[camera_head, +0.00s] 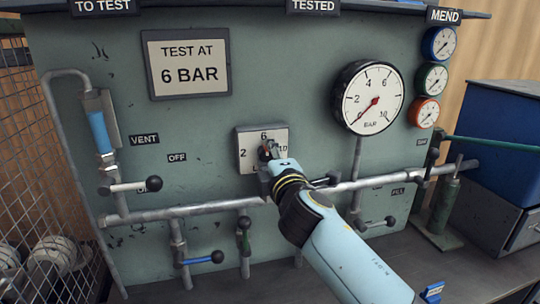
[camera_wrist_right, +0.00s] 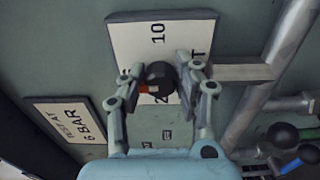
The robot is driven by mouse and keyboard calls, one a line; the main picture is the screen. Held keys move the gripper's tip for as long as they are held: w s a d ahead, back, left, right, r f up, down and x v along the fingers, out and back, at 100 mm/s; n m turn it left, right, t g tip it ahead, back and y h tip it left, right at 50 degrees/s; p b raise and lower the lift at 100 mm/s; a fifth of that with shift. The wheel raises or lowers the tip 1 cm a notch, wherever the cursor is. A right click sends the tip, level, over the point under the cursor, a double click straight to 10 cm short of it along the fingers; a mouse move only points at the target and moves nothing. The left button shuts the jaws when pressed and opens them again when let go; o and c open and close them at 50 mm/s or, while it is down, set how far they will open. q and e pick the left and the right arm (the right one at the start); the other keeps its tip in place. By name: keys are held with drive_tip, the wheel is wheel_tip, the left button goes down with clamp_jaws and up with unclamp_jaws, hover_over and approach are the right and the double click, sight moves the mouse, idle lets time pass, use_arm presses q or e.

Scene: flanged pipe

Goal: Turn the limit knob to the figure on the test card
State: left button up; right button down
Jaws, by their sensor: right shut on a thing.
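The test card (camera_head: 187,92) reads "TEST AT 6 BAR"; it also shows in the right wrist view (camera_wrist_right: 68,104). The limit plate (camera_head: 242,168) carries the figures 2, 6 and 10, with 6 at the top. The round black limit knob (camera_wrist_right: 160,72) stands at its middle, with an orange-red mark on its left side in the wrist view, on the side of the 6 and 2. The exact figure it points at is unclear. My right gripper (camera_head: 269,151) is shut on the knob, a finger on each side (camera_wrist_right: 161,78). My left gripper is out of view.
A large BAR gauge (camera_head: 368,97) has its red needle at the low end. Below the plate runs a horizontal pipe (camera_head: 220,208) with several ball-ended valve levers, including a blue one (camera_head: 200,260). A wire cage (camera_head: 30,150) stands left, a blue box (camera_head: 500,130) right.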

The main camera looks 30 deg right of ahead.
drive_tip(key=shift+f, duration=0.15)
drive_tip(key=c, duration=1)
unclamp_jaws()
drive_tip(key=shift+a, duration=0.1)
drive_tip(key=shift+o, duration=0.2)
drive_tip(key=shift+s, duration=0.15)
drive_tip(key=v, duration=1.1)
drive_tip(key=shift+s, duration=0.4)
drive_tip(key=shift+a, duration=0.1)
